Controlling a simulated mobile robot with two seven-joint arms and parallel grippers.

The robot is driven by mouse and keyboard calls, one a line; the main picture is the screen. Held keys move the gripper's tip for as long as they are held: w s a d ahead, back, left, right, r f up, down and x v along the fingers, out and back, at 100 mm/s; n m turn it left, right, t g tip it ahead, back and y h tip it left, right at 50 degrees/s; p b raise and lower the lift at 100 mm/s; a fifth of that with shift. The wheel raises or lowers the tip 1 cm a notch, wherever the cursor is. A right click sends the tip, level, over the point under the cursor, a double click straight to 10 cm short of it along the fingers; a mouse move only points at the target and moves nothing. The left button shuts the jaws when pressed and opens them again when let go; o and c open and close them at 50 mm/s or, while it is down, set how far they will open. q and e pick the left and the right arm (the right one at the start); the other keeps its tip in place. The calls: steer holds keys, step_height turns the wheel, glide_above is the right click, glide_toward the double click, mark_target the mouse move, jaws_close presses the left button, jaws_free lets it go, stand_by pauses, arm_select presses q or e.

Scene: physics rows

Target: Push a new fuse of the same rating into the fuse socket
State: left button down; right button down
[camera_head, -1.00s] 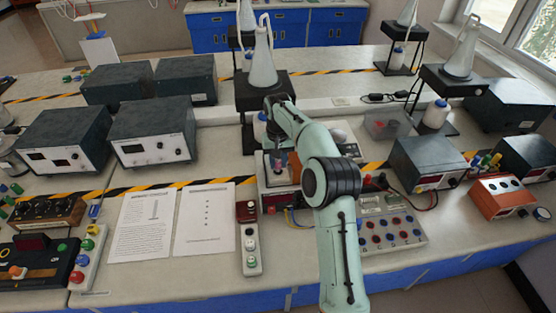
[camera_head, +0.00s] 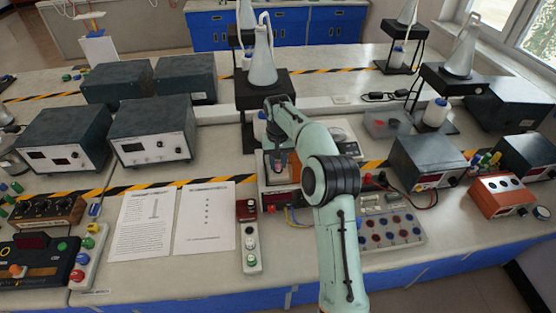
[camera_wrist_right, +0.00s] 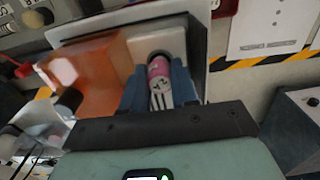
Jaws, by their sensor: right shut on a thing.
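My right gripper (camera_head: 279,165) is over an open-topped instrument (camera_head: 277,197) on the front bench. In the right wrist view its two blue-grey fingers (camera_wrist_right: 160,82) are shut on a fuse (camera_wrist_right: 159,68), a small cylinder with a pink band and a metal end cap. The fuse points down towards a pale cream block (camera_wrist_right: 143,55) inside the instrument, beside an orange block (camera_wrist_right: 88,72). The fuse socket is hidden by the fingers and the fuse. I cannot tell whether the fuse touches it. The fuse's rating cannot be read. My left gripper is not in view.
Printed sheets (camera_head: 205,218) and a strip with coloured buttons (camera_head: 249,240) lie left of the instrument. A terminal panel (camera_head: 390,228) with red and blue knobs stands right. A stand with a flask (camera_head: 262,62) rises behind. A clear box (camera_head: 388,124) sits at back right.

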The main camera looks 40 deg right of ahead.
steer(key=shift+f, duration=0.7)
stand_by(0.5)
steer(key=c, duration=0.6)
jaws_free()
steer(key=shift+r, duration=0.9)
steer(key=shift+o, duration=0.8)
steer(key=shift+r, duration=0.25)
steer(key=shift+w+d+r, duration=0.1)
steer(key=shift+r, duration=2.1)
